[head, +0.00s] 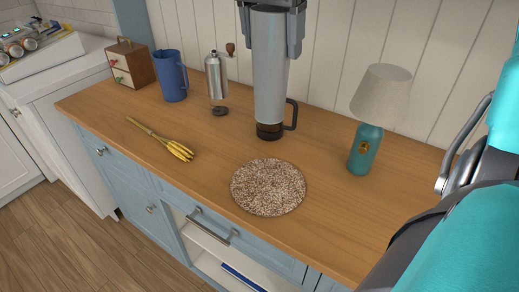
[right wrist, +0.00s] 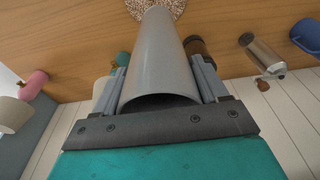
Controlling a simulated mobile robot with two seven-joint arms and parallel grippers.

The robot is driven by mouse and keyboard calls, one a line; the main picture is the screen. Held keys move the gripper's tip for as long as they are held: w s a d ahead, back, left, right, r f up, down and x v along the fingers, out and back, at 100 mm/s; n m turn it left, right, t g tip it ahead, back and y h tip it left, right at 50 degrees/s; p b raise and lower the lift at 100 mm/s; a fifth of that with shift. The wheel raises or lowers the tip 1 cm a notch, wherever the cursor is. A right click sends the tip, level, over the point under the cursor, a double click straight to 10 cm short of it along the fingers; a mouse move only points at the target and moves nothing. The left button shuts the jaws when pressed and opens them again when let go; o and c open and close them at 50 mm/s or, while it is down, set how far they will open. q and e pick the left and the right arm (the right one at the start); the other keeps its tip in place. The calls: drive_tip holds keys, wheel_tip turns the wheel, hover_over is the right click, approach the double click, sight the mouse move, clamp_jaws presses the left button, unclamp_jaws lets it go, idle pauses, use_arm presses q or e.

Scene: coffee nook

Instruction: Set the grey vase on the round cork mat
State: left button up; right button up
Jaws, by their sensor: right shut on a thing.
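The grey vase (head: 270,75) is a tall, smooth, tapering cylinder, held upright with its narrow end down. My right gripper (head: 271,38) is shut on its upper part, with a finger on each side. In the right wrist view the vase (right wrist: 160,60) runs away from the gripper (right wrist: 162,82), its wide open mouth nearest the camera. The round cork mat (head: 268,188), speckled brown, lies bare on the counter, below the vase in the head picture. The mat (right wrist: 165,5) also shows past the vase's far end. The vase appears raised and apart from the mat. My left gripper is out of view.
A dark-based vessel with a handle (head: 291,115) stands behind the vase, partly hidden. A teal lamp (head: 366,150) stands right; a grinder (head: 216,77), blue pitcher (head: 171,76) and small drawer box (head: 131,65) stand left.

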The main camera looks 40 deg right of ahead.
wheel_tip(320, 180, down, 19)
drive_tip(key=b, duration=0.2)
drive_tip(key=shift+s, duration=0.1)
drive_tip(key=shift+f+b, duration=0.2)
drive_tip(key=shift+b, duration=0.15)
drive_tip(key=o, duration=1.5)
drive_tip(key=shift+o, duration=0.2)
drive_tip(key=shift+r, duration=0.1)
wheel_tip(320, 180, up, 12)
drive_tip(key=p, duration=0.2)
hover_over(266, 117)
drive_tip(key=shift+w+d+r, duration=0.1)
drive_tip(key=shift+w+d, duration=0.3)
